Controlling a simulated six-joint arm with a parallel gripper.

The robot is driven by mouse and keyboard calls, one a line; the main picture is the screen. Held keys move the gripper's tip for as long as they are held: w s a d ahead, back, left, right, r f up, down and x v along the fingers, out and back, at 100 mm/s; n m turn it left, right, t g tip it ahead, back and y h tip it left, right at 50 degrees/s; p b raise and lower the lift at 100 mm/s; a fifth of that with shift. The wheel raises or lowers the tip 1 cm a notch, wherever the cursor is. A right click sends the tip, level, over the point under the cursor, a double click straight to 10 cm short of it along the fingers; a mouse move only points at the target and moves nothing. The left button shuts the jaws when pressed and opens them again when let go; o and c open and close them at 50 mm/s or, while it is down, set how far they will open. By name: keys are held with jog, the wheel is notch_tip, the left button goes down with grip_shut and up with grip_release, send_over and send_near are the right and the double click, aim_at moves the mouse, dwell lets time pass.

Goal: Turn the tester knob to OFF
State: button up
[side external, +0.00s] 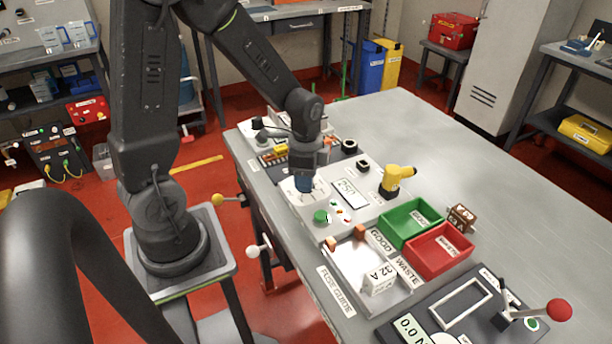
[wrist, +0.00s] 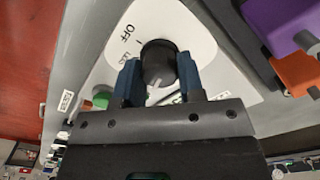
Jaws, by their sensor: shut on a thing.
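The tester (side external: 330,215) is a pale panel on the bench with a display (side external: 350,193) and a white dial plate. In the wrist view the round black knob (wrist: 158,60) sits on the white dial plate (wrist: 185,18). The OFF label (wrist: 128,33) is printed up and left of the knob, with another small marking below it. My gripper (wrist: 159,78) has its blue fingers on both sides of the knob, shut on it. A pale mark shows on the knob's lower side; its exact setting is unclear. In the side view my gripper (side external: 303,184) covers the knob.
A green button (side external: 320,216) is on the tester close to my gripper. A yellow tool (side external: 396,180) stands to the right. Green (side external: 402,235) and red (side external: 440,262) bins and a fuse tray (side external: 345,283) lie nearer the camera. The bench's far right is clear.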

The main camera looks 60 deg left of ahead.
jog(key=m, duration=0.3)
jog(key=shift+m, duration=0.3)
jog(key=shift+m, duration=1)
jog(key=m, duration=0.3)
jog(key=shift+m, duration=0.3)
jog(key=shift+m, duration=0.9)
jog(key=m, duration=0.3)
jog(key=shift+m, duration=0.4)
